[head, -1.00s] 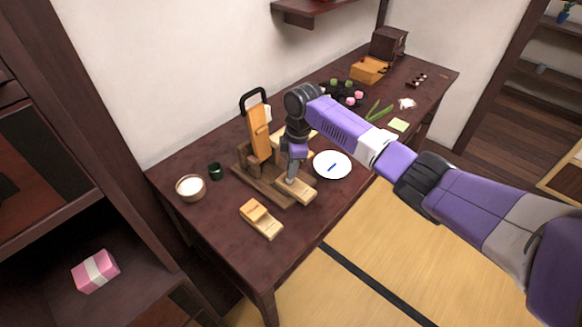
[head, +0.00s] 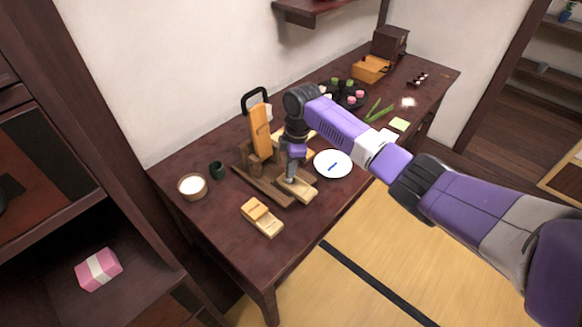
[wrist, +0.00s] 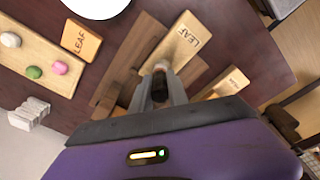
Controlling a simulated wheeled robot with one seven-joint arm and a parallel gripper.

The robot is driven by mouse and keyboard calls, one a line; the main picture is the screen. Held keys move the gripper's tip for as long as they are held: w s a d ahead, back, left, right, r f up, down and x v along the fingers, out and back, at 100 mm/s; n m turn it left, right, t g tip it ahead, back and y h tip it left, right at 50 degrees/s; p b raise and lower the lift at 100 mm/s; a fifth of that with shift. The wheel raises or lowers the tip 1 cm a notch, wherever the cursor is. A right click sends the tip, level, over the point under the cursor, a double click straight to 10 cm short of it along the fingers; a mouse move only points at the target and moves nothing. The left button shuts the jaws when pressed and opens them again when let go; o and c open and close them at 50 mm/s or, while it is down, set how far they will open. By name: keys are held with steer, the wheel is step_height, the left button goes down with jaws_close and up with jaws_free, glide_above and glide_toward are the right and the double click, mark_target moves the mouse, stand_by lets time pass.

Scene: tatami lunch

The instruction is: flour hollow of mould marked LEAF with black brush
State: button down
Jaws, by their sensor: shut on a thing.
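My gripper (wrist: 160,98) is shut on the black brush (wrist: 160,87), whose pale tip points away from the jaws. In the wrist view the tip overlies the near end of a pale wooden mould marked LEAF (wrist: 190,36). I cannot tell whether the bristles touch it, and its hollow is not clearly seen. In the head view this mould (head: 303,192) lies at the front end of the wooden stand, just under my gripper (head: 290,178). A second piece marked LEAF (wrist: 232,82) lies to the right in the wrist view, and an orange block marked LEAF (wrist: 80,39) to the left.
A bowl of white flour (head: 192,187) and a dark green cup (head: 216,170) stand at the left. A two-part wooden mould (head: 262,217) lies in front. A white plate (head: 332,163) is close right of my gripper. A wooden press (head: 260,130) rises behind.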

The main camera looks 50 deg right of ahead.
steer(key=shift+s+p, duration=0.4)
steer(key=shift+p, duration=0.2)
steer(key=shift+w+d, duration=0.2)
steer(key=shift+a+r+p, duration=0.1)
steer(key=shift+a+p, duration=0.25)
steer(key=shift+a, duration=0.05)
steer(key=shift+w+d, duration=0.2)
stand_by(0.4)
steer(key=shift+s+p, duration=0.35)
steer(key=shift+s, duration=0.05)
steer(key=shift+w, duration=0.2)
stand_by(0.6)
steer(key=shift+r+p, duration=3.65)
steer(key=shift+r, duration=0.35)
